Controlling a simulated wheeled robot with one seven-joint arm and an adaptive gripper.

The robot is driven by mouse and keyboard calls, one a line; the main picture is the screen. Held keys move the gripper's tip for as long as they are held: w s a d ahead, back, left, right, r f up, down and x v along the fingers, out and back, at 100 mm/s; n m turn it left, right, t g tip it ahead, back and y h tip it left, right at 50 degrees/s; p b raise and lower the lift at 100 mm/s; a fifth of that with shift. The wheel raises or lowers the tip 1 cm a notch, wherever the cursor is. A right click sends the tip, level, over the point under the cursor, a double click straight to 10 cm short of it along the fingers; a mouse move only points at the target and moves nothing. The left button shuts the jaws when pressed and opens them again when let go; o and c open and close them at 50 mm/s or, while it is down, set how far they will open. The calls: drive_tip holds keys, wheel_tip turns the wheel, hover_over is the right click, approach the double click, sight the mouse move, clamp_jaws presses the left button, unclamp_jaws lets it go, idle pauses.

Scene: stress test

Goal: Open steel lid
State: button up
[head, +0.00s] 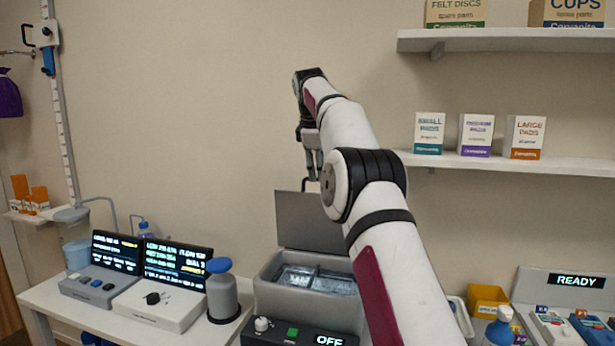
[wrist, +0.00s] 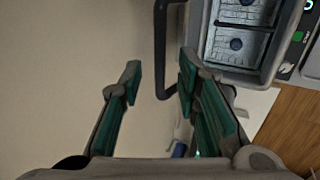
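The grey steel lid (head: 300,222) stands upright at the back of a steel box (head: 266,290), whose inside is uncovered in the head view. My gripper (head: 314,176) is just above the lid's top edge, pointing down, partly hidden by my arm. In the wrist view my gripper (wrist: 158,78) is open, with nothing held between its green-padded fingers. A dark bar handle (wrist: 160,50) shows beyond the fingertips, lined up with the gap between them. I cannot tell whether it touches a finger. The box's inside (wrist: 238,42) shows at the upper right.
A panel reading OFF (head: 300,336) is in front of the box. A grey bottle with a blue cap (head: 222,290) and two display units (head: 165,300) stand to its left. Wall shelves (head: 510,165) with small cartons are at right. The wall behind is bare.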

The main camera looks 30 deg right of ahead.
drive_tip(key=s+a, duration=0.8)
drive_tip(key=shift+s+a+r, duration=0.35)
drive_tip(key=shift+s+r, duration=0.05)
drive_tip(key=shift+r, duration=0.05)
idle(0.4)
idle(0.4)
drive_tip(key=shift+s, duration=0.1)
